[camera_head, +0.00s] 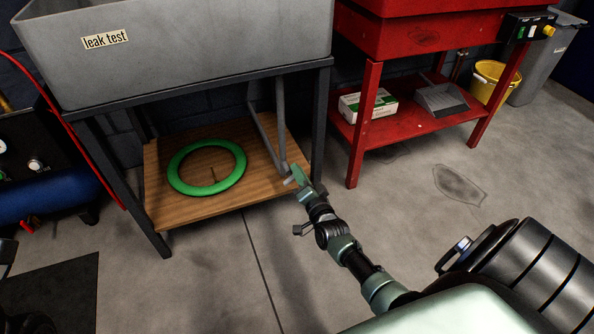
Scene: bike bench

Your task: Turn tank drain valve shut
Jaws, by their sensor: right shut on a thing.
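The grey tank (190,45), labelled "leak test", stands on a dark metal frame at the upper left. A grey drain pipe (281,125) runs down below it, near the frame's right front leg. My right arm reaches in from the lower right to the pipe's low end. My right gripper (293,176) is shut there on the drain valve, beside the wooden shelf's right edge. The gripper hides most of the valve, so I cannot tell how its handle is turned.
A green ring (178,184) lies on the wooden shelf (222,204) under the tank. A red bench (366,115) with a box (368,106) on its lower shelf stands to the right. A yellow bucket (485,82) is beyond. The middle floor is clear.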

